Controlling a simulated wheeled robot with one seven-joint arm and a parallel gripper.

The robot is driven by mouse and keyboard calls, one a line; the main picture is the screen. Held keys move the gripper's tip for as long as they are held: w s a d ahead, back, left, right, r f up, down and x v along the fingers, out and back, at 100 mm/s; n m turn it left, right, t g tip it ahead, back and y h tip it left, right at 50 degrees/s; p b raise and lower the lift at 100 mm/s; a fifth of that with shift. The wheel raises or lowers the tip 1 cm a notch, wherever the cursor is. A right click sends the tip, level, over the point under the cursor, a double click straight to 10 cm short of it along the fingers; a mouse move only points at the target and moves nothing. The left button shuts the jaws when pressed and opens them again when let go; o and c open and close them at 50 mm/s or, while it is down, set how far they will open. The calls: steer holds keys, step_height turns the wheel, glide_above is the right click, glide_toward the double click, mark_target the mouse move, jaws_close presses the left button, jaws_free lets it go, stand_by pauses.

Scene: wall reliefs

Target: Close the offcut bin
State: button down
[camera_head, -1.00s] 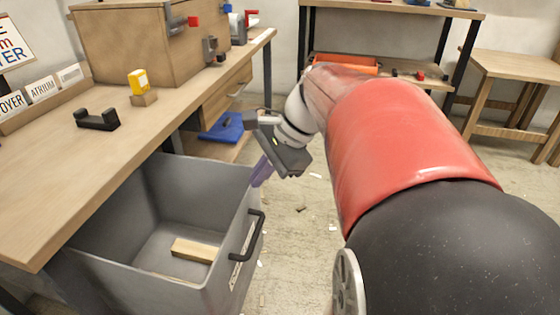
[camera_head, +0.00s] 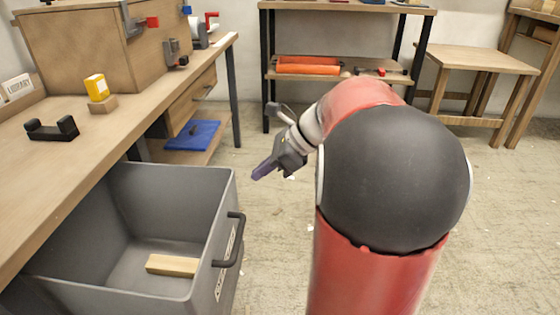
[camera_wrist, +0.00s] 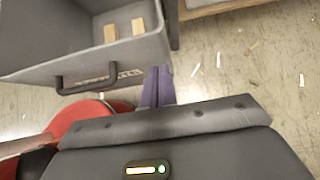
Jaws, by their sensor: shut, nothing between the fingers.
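The offcut bin is a grey open-topped drawer (camera_head: 85,290) pulled out from under the workbench at the lower left of the head view. It has a dark bar handle (camera_head: 231,240) and a label on its front. A wood block lies on its floor (camera_head: 172,265). In the wrist view the bin (camera_wrist: 40,72) is at the upper left with its handle (camera_wrist: 100,78), and two wood pieces show inside. My gripper (camera_head: 262,171) is shut and empty, with purple fingers, beyond the bin's front corner and apart from the handle. The fingers also show in the wrist view (camera_wrist: 157,88).
The workbench (camera_head: 75,130) runs along the left, with a black holder (camera_head: 52,129) and a yellow item (camera_head: 96,87) on top. A blue thing (camera_head: 193,135) lies on a low shelf. Shelving (camera_head: 345,12) and a stool (camera_head: 478,60) stand behind. The floor in front of the bin is clear except for scraps.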

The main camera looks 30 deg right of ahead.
mark_target(234, 172)
steer(key=shift+w+a+r, duration=0.1)
steer(key=shift+w+a, duration=0.45)
steer(key=shift+a, duration=0.15)
steer(key=shift+w+a+r, duration=0.1)
steer(key=shift+w+a, duration=0.4)
steer(key=shift+a, duration=0.2)
steer(key=shift+w+a+r, duration=0.1)
steer(key=shift+w+a, duration=0.25)
steer(key=shift+a, duration=0.2)
steer(key=w+a+p, duration=0.5)
steer(key=w+a, duration=0.2)
steer(key=a, duration=0.3)
steer(key=w+a+p, duration=0.5)
steer(key=w+a, duration=0.2)
steer(key=a, duration=0.3)
steer(key=shift+w+p, duration=0.2)
steer(key=shift+p, duration=0.15)
